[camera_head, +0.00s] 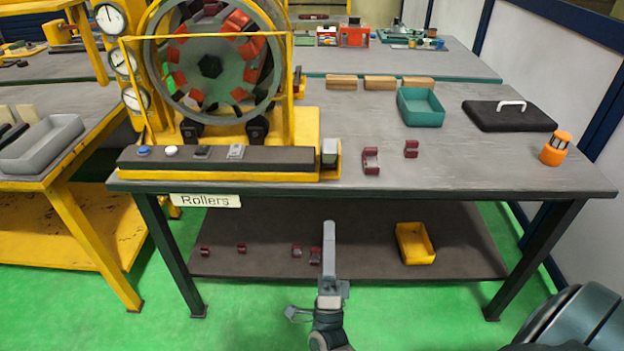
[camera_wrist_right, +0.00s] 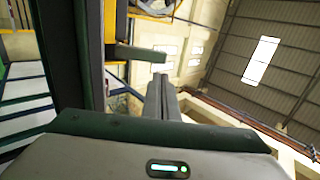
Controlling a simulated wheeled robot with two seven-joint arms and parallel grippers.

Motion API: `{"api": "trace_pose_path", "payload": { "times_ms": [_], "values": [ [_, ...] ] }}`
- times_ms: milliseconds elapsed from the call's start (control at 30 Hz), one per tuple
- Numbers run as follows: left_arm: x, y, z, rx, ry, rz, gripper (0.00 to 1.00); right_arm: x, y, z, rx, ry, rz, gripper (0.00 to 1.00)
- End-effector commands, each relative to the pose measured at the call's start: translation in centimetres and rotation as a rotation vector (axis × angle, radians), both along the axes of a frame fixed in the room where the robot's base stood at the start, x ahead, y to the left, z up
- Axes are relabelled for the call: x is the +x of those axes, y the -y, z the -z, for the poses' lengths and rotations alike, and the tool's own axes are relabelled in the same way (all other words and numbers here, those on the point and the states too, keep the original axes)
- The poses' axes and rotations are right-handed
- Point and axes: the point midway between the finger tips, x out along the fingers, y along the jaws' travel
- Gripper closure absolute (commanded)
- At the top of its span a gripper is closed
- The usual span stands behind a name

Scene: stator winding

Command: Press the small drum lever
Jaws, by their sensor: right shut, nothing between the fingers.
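A large drum (camera_head: 211,64) with orange and dark segments around its ring stands in a yellow frame on the table. A grey block (camera_head: 329,150) sits at the panel's right end. I cannot tell which part is the small drum lever. My right gripper (camera_head: 329,228) is shut and empty, in front of the table, below its front edge. It also shows in the right wrist view (camera_wrist_right: 160,82). My left gripper is out of view.
The table's front edge (camera_head: 450,192) lies between my right gripper and the panel. Dark red clips (camera_head: 371,160) (camera_head: 411,149), a teal bin (camera_head: 420,107), a black case (camera_head: 508,116) and an orange lamp (camera_head: 556,149) stand to the right. A yellow bin (camera_head: 414,243) is on the lower shelf.

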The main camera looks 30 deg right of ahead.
Motion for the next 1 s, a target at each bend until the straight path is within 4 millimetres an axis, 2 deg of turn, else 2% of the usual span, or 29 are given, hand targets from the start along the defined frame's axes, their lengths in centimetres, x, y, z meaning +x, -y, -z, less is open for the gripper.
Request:
{"api": "trace_pose_path", "payload": {
  "times_ms": [567,933,1000],
  "values": [
    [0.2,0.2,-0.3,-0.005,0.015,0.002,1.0,0.3,0.3,-0.8,0.004,0.011,0.001,1.0],
    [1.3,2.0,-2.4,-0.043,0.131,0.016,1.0,3.1,2.1,-4.4,0.004,0.012,0.001,1.0],
    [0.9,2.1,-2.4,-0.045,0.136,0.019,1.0,3.9,2.6,-5.3,0.003,0.011,0.001,1.0]
  ]
}}
